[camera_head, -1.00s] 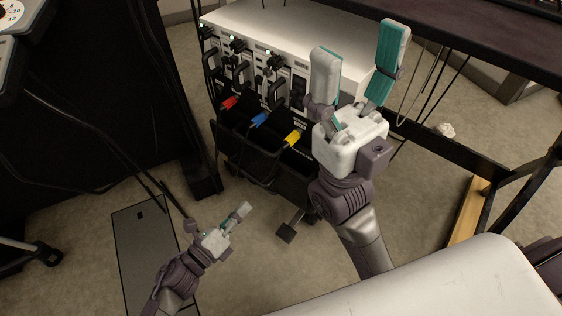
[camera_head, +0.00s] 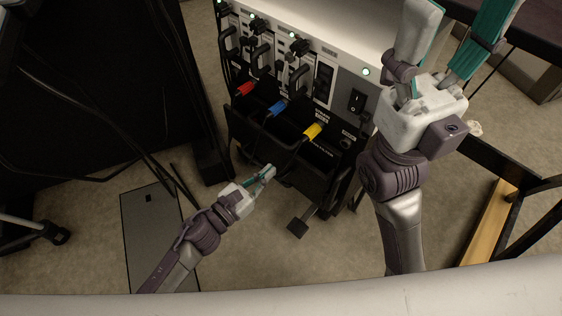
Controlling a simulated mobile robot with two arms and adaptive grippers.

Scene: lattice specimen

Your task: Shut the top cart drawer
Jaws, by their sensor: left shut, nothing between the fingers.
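A black open-topped drawer-like compartment (camera_head: 262,147) sticks out from the front of the white-topped instrument cart (camera_head: 345,45). Plugs coloured red, blue and yellow and their cables lie over its dividers. I cannot tell for sure whether this is the top drawer. My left gripper (camera_head: 268,175) is shut and empty, just in front of the compartment's front face at its lower edge. I cannot tell whether it touches. My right gripper (camera_head: 461,22) is open and empty, raised at the upper right beside the cart and covering part of its side.
A black cabinet (camera_head: 90,80) with hanging cables stands at the left. A black foot or pedal (camera_head: 297,228) is on the floor below the cart. A dark table (camera_head: 535,45) and a wooden bar (camera_head: 488,225) are at the right. The carpet in front is mostly clear.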

